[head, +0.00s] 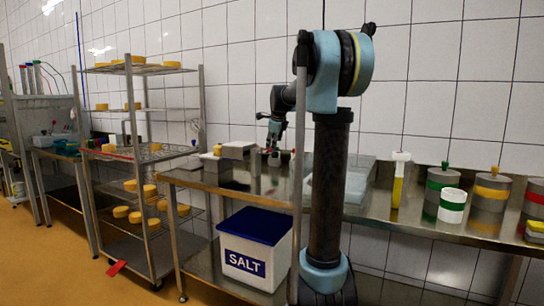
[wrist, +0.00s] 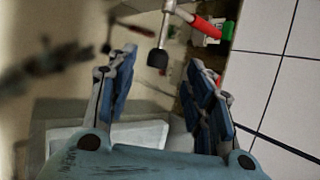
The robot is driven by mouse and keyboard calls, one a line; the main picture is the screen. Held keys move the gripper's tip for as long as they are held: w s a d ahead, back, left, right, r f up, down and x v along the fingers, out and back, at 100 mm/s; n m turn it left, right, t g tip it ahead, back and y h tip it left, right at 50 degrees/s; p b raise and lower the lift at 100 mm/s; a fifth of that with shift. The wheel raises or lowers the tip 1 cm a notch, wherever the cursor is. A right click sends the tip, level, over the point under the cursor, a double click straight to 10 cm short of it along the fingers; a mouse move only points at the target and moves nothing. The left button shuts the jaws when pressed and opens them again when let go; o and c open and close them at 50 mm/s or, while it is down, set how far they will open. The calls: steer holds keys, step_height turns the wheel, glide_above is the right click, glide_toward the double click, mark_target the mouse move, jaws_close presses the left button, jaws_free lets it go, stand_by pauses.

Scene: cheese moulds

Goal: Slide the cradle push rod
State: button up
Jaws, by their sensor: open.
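My gripper (wrist: 160,68) is open in the wrist view, with its blue-padded fingers spread apart and nothing gripped between them. A pale metal rod with a dark tip (wrist: 158,57) shows beyond and between the fingertips, joined to a red grip (wrist: 203,27). I cannot tell whether this is the cradle push rod. In the head view my gripper (head: 274,156) is low over the steel bench (head: 240,184), near small items beside a pale block (head: 237,150). The cradle is too small and hidden to make out there.
A white salt bin with a blue lid (head: 256,247) stands on the lower shelf. A rack (head: 153,160) with yellow cheeses is at left. Moulds with coloured bands (head: 491,194) and a yellow-filled container (head: 399,180) stand at right. The tiled wall is close behind.

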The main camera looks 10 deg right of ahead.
steer(key=x, duration=0.9)
steer(key=shift+c, duration=0.2)
jaws_close()
